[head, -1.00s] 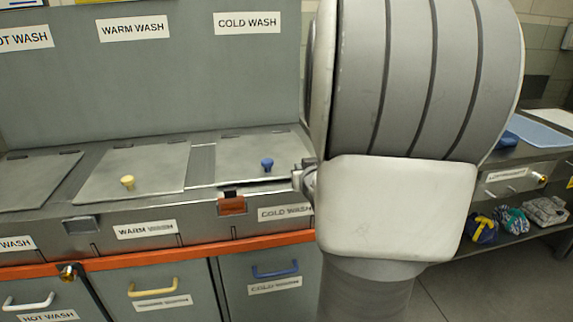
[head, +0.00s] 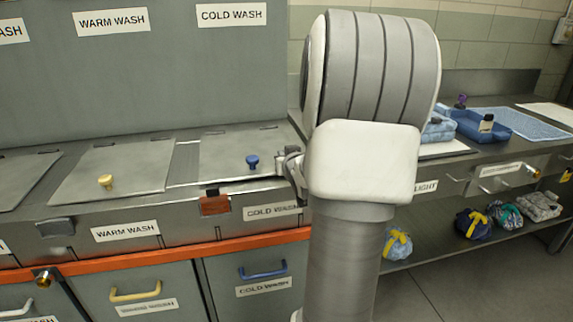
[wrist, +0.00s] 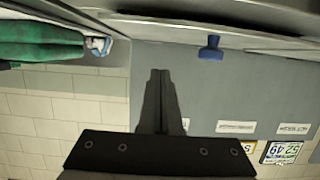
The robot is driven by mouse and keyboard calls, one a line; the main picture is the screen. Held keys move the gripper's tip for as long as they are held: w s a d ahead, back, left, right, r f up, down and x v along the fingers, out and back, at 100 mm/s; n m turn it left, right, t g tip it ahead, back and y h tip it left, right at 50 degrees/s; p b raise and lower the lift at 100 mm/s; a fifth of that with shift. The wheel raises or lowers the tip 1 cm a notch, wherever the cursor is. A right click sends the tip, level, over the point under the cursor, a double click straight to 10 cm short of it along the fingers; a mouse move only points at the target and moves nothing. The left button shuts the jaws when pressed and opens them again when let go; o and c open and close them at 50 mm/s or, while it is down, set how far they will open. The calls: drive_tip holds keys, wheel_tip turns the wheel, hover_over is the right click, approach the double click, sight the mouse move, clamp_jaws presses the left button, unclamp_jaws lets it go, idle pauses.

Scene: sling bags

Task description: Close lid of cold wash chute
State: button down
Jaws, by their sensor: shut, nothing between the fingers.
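The cold wash chute lid (head: 225,165) is a flat grey panel with a blue knob (head: 252,161), below the COLD WASH sign in the head view. It appears to lie flat, level with the lids to its left. In the wrist view the blue knob (wrist: 210,48) shows right of my gripper (wrist: 160,73), whose fingers are together and empty. In the head view my gripper (head: 282,160) is near the lid's right edge, mostly hidden by my arm. It appears apart from the knob.
The warm wash lid (head: 115,168) with a yellow knob lies flat to the left. An orange rail (head: 150,258) runs along the counter's front. On the right, a table holds a blue tray (head: 505,125), with several bundled bags on the shelf below.

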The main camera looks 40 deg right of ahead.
drive_tip(key=shift+w+d+f+b, duration=0.15)
drive_tip(key=shift+f+b, duration=0.65)
drive_tip(key=shift+f, duration=1.25)
